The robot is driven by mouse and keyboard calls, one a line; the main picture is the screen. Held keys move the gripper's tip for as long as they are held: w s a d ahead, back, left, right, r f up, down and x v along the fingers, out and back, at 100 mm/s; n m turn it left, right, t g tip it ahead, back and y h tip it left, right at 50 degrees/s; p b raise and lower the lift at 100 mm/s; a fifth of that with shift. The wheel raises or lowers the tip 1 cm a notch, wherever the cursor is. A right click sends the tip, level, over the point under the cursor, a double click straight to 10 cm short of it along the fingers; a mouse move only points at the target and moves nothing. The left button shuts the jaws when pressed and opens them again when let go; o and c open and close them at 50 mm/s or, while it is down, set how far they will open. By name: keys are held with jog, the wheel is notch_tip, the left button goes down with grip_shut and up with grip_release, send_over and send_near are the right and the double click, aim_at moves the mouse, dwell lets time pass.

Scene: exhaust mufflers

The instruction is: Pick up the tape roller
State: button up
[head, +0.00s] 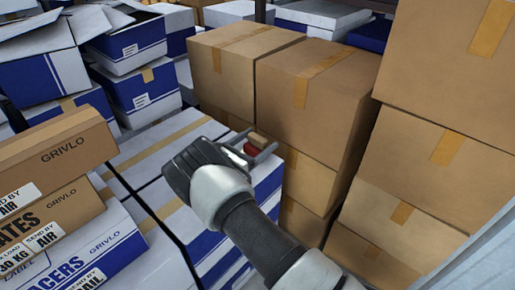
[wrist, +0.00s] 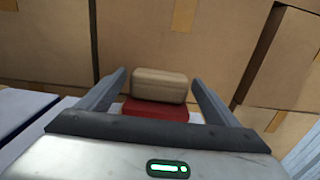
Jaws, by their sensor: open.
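A small tan rounded block (wrist: 159,85) sits directly above a red piece (wrist: 155,108) in the wrist view. They may be parts of the tape roller or two separate things; I cannot tell. The tan part (head: 257,140) and the red part (head: 251,150) also show in the head view, on top of a white-and-blue box. My gripper (wrist: 159,76) is open, with one finger on each side of them. A gap shows beside the tan block on both sides. In the head view my gripper (head: 264,138) partly hides them.
Stacked brown cardboard boxes (head: 309,90) rise close behind and right of my gripper. White-and-blue boxes (head: 160,150) lie under and left of my arm. Long brown GRIVLO boxes (head: 62,148) stand at the left. The box top left of my gripper is clear.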

jog(key=x, duration=0.4)
jog(key=shift+s, duration=0.1)
jog(key=c, duration=1.2)
jog(key=shift+c, duration=0.4)
jog(key=shift+a+r, duration=0.1)
jog(key=shift+r, duration=0.05)
